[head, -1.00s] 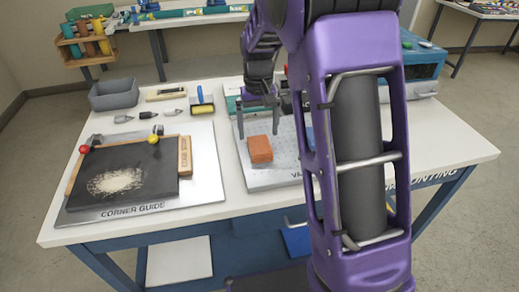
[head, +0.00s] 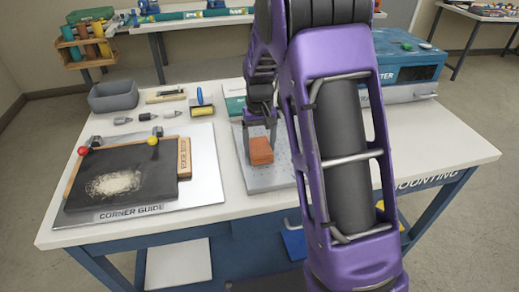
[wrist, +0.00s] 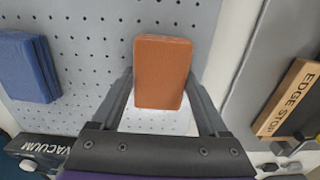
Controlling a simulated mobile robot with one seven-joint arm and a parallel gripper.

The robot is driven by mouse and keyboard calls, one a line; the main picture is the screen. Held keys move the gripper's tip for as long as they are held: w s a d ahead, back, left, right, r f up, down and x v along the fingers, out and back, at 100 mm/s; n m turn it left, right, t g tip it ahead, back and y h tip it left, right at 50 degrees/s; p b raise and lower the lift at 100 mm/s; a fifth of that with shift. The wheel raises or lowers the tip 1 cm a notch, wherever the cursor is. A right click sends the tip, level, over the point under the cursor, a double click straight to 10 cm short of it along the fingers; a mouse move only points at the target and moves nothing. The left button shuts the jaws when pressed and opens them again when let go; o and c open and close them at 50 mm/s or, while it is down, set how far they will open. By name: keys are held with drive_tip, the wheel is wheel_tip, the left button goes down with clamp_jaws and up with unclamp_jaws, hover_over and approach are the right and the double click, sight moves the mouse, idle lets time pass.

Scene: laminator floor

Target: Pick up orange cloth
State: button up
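The orange cloth (head: 261,151) is a folded, block-like pad lying on the grey perforated vacuum plate (head: 268,181). It also shows in the wrist view (wrist: 162,72), upper middle, between the fingers. My gripper (head: 260,133) points down at the cloth, with one finger on each side of it. In the wrist view my gripper (wrist: 160,78) has its fingers spread about as wide as the cloth, close to its left and right edges. I see no clear grip, and contact at the tips is hard to tell.
A blue folded cloth (wrist: 27,67) lies on the plate to the left in the wrist view. The corner guide board (head: 205,180) with a black sheet and wooden edge stop (head: 184,158) is to the left. A grey bin (head: 114,95) and small tools stand behind.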

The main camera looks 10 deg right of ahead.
sight(259, 145)
drive_tip(key=c, duration=0.7)
wheel_tip(259, 145, up, 10)
drive_tip(key=shift+r+p, duration=0.1)
drive_tip(key=shift+p, duration=0.5)
drive_tip(key=o, duration=0.6)
drive_tip(key=c, duration=0.4)
